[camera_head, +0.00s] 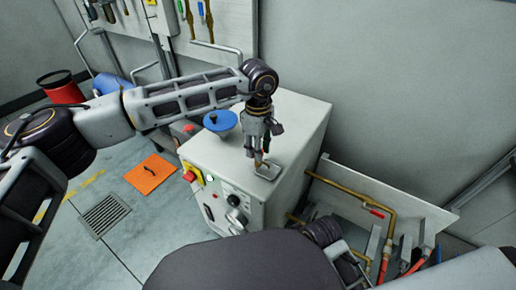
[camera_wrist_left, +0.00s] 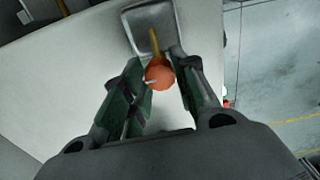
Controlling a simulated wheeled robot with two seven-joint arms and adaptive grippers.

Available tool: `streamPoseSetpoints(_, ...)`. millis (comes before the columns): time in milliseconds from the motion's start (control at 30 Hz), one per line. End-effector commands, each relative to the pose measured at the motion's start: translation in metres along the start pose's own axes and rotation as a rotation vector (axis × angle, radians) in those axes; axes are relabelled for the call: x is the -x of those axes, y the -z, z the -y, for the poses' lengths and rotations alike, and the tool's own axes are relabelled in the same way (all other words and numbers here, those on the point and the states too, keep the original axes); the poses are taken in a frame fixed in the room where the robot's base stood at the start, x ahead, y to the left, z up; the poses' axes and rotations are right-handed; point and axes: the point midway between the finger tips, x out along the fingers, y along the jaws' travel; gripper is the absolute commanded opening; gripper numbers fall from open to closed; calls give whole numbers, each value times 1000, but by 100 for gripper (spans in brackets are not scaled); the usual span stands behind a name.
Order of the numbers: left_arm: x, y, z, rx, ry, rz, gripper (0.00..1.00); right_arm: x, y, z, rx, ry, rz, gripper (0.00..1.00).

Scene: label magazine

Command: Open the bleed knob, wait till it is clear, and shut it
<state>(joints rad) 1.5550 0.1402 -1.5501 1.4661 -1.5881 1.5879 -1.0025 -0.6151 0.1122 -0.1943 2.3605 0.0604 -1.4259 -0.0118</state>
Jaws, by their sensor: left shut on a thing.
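The bleed knob is a small orange-red round knob (camera_wrist_left: 158,73) on a brass spout, between the fingertips of my left gripper (camera_wrist_left: 161,82) in the wrist view. A pale pointer mark shows on its left side. The spout ends over a small grey square drip tray (camera_wrist_left: 140,40); no liquid can be made out. In the head view my left gripper (camera_head: 262,151) points down over the top of the white cabinet (camera_head: 290,125), shut on the knob, which is mostly hidden there. The drip tray (camera_head: 267,172) is just below it. My right gripper does not show.
The cabinet's front has a red button on a yellow plate (camera_head: 190,171) and dark knobs. Brass pipes (camera_head: 370,196) run at the right. An orange plate (camera_head: 151,174) and a grate (camera_head: 106,214) are on the floor.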

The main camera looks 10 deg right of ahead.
Motion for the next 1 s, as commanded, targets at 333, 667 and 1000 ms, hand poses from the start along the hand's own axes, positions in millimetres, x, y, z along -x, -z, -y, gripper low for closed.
streamPoseSetpoints(333,1,0,-1,-48,-3,0,4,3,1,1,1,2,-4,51)
streamPoseSetpoints(667,2,0,-1,-47,-3,-1,35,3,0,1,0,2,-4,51)
streamPoseSetpoints(1000,0,0,0,-47,-1,0,51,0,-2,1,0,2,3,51)
